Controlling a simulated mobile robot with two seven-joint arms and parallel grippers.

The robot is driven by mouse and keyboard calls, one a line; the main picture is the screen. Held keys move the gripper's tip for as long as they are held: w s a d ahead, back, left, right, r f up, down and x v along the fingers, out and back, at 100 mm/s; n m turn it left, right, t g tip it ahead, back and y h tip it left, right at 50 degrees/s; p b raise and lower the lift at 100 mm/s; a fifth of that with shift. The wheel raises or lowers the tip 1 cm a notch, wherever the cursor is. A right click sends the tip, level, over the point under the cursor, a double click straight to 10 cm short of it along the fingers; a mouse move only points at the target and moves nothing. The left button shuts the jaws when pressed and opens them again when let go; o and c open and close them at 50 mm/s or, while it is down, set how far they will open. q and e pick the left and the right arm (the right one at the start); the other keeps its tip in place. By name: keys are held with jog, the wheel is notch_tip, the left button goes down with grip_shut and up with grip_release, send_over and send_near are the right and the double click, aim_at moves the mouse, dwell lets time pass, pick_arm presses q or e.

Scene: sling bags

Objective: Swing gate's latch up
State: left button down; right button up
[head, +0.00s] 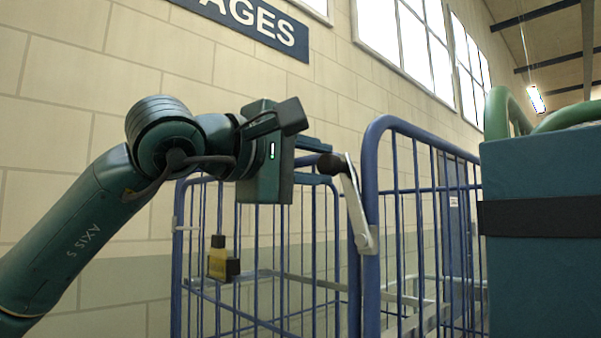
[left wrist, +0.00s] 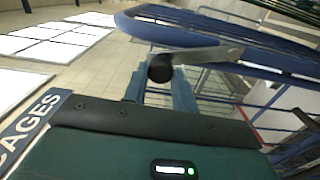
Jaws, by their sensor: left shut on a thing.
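The gate's latch is a pale metal lever (head: 356,208) with a dark round knob (head: 330,164) at its upper end. It stands up from its lower mount on the blue gate post, tilted to the left. My left gripper (head: 322,165) reaches in from the left, with its blue fingers shut on the knob. In the left wrist view the knob (left wrist: 160,68) shows at the fingertips and the lever (left wrist: 208,54) runs right from it to the blue frame. The fingers partly hide the knob's grip area. My right gripper does not show.
The blue barred cage (head: 372,200) stands behind and right of my gripper. A yellow and black block (head: 220,262) is at its left part. A large teal block with a black band (head: 540,217) and green loops (head: 505,112) fills the right. A tiled wall lies behind.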

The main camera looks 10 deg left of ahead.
aim_at(332, 156)
pick_arm(q)
jog(key=shift+s+d+r+m, duration=0.25)
jog(key=shift+s+d+m, duration=0.4)
jog(key=shift+m, duration=0.35)
jog(key=shift+s+d+m, duration=0.3)
jog(key=shift+d+m, duration=0.2)
jog(key=shift+m, duration=0.2)
jog(key=c, duration=1.1)
grip_release()
jog(key=shift+d, duration=0.1)
